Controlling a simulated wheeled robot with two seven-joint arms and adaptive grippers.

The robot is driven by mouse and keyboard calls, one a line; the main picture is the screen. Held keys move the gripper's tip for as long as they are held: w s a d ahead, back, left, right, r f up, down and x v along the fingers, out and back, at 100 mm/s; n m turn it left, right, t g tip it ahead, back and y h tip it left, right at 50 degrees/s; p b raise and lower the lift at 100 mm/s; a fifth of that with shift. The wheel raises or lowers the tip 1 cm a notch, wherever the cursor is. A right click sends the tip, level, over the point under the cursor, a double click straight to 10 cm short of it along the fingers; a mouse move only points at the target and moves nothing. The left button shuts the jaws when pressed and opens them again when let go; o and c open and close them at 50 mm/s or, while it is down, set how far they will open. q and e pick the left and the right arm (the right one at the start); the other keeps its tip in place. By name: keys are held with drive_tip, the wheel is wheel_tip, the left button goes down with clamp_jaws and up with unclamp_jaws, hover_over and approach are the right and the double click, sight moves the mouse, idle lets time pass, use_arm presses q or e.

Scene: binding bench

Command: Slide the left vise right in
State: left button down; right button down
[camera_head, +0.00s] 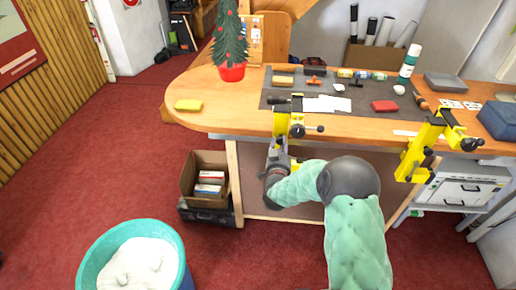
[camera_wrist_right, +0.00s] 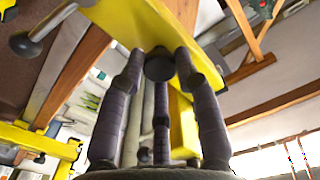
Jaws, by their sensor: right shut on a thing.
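The left vise (camera_head: 282,124) is yellow with black screw parts and is fixed at the front edge of the wooden bench. My right gripper (camera_head: 279,152) reaches up to it from below the bench edge. In the right wrist view, the fingers of my right gripper (camera_wrist_right: 158,75) are closed around a dark round part under the yellow vise body (camera_wrist_right: 140,22). The fingers hide some of that lower part. A second yellow vise (camera_head: 419,150) stands further right on the same edge; it also shows at the left of the wrist view (camera_wrist_right: 45,141). My left gripper is out of view.
The bench (camera_head: 215,97) carries a dark mat with tools, a red block (camera_head: 384,106), a yellow sponge (camera_head: 188,105) and a small potted tree (camera_head: 231,50). Below stand a cardboard box (camera_head: 188,176) and a teal bin (camera_head: 88,250). Red carpet is free at left.

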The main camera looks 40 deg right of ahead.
drive_tip(key=shift+s+d+r+b, duration=0.25)
drive_tip(key=shift+s+d+b, duration=0.05)
drive_tip(key=shift+s+d, duration=0.7)
drive_tip(key=shift+s+d+r+b, duration=0.25)
drive_tip(key=shift+s+d+b, duration=0.05)
drive_tip(key=shift+s+d, duration=0.7)
drive_tip(key=shift+r, duration=0.1)
drive_tip(key=c, duration=1)
unclamp_jaws()
drive_tip(key=shift+s, duration=0.1)
drive_tip(key=shift+o, duration=0.5)
drive_tip(key=shift+s, duration=0.1)
drive_tip(key=shift+f, duration=0.3)
drive_tip(key=v, duration=1.2)
